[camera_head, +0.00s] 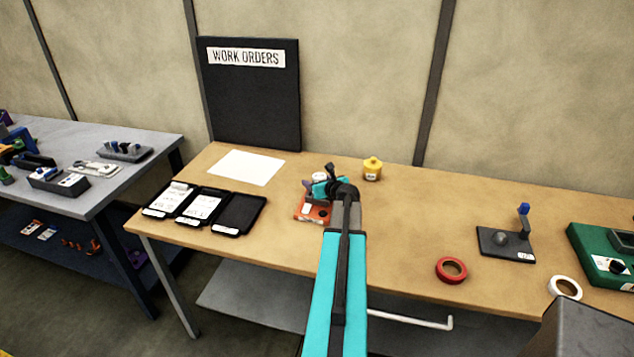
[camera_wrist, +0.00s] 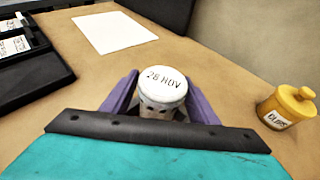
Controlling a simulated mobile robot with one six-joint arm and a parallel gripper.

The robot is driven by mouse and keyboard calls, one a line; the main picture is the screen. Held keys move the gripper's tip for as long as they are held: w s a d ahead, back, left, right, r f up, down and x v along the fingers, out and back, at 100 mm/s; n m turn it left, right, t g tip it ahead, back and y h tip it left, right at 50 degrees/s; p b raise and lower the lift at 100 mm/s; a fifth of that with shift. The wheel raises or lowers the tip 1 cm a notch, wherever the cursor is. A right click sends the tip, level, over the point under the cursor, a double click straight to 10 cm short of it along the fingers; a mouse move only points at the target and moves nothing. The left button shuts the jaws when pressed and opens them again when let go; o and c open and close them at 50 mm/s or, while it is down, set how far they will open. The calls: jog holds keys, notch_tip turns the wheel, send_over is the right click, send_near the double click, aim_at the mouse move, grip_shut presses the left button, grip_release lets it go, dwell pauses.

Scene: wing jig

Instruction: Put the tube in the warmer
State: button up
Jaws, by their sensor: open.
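A white round cap marked "28 NOV" (camera_wrist: 163,84) sits between the purple fingers of my gripper (camera_wrist: 160,92) in the wrist view; it appears to top the tube, whose body is mostly hidden. The fingers are open, one on each side; contact cannot be told. In the head view my gripper (camera_head: 322,187) is low over the table, above and behind an orange-red box (camera_head: 312,212) with a white label, and the white cap (camera_head: 319,176) shows just behind it. A green box (camera_head: 605,252) with a dark recess is at the far right; which box is the warmer cannot be told.
A yellow lidded jar (camera_head: 372,170) stands right of my gripper. Black trays (camera_head: 238,213) and a white sheet (camera_head: 246,167) lie left. A red tape roll (camera_head: 451,270), a dark stand (camera_head: 506,244) and a white roll (camera_head: 565,287) are right. The table between is clear.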

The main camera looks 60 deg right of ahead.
jog(key=shift+r, duration=0.2)
jog(key=b+v, duration=0.2)
jog(key=v, duration=1)
jog(key=shift+b, duration=0.35)
dwell(0.6)
